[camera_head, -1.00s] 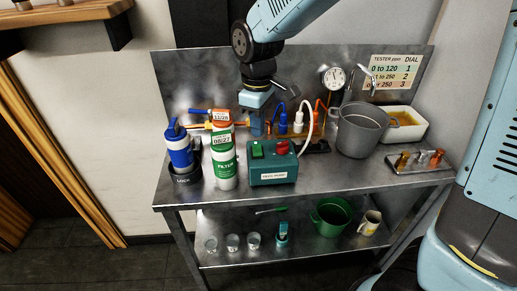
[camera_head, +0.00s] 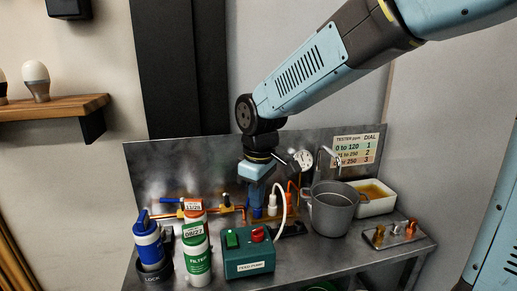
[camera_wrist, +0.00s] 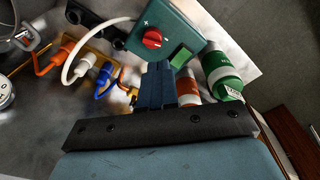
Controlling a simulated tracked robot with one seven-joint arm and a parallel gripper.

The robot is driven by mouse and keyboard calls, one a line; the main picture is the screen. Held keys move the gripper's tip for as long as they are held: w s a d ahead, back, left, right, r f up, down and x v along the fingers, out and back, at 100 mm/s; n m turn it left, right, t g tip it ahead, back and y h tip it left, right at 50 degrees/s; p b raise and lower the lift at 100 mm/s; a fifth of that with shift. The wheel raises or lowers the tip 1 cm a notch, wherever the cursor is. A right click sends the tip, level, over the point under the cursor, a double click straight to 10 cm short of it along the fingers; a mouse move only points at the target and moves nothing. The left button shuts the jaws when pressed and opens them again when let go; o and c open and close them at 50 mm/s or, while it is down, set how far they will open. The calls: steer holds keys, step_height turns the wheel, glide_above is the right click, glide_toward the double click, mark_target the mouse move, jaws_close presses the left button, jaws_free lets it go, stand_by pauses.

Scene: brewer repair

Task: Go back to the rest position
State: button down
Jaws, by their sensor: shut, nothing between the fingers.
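My gripper (camera_head: 257,207) hangs from my arm over the back of the steel bench (camera_head: 330,265), pointing down. In the wrist view its fingers (camera_wrist: 157,86) are together with nothing between them. In the head view the fingertips are close to the pipework behind the green feed pump box (camera_head: 249,262). I cannot tell whether they touch it. The feed pump, with its red knob, also shows in the wrist view (camera_wrist: 165,30). A white and green filter cartridge (camera_head: 197,262) stands left of the pump, with an orange-labelled cartridge (camera_head: 193,209) behind it.
A blue and white cartridge (camera_head: 149,245) stands in a dark holder at left. A grey pot (camera_head: 334,212), a white basin (camera_head: 375,200) and a tray of metal fittings (camera_head: 396,236) are at right. A gauge (camera_head: 302,160) and tap are behind. A wooden shelf (camera_head: 45,113) juts out at upper left.

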steer(key=s+d+r+m+t, duration=0.1)
steer(key=s+d+m, duration=0.3)
steer(key=d, duration=0.4)
steer(key=s+d+r+m+t, duration=0.2)
steer(key=s+d+r+m, duration=0.1)
steer(key=d, duration=0.5)
steer(key=s+d+r+m+t, duration=0.1)
steer(key=s+d+r+m, duration=0.3)
steer(key=d, duration=0.4)
steer(key=shift+s+d+r+m+t+h, duration=0.3)
steer(key=shift+m+t, duration=0.1)
steer(key=shift+m, duration=0.2)
steer(key=shift+s, duration=0.1)
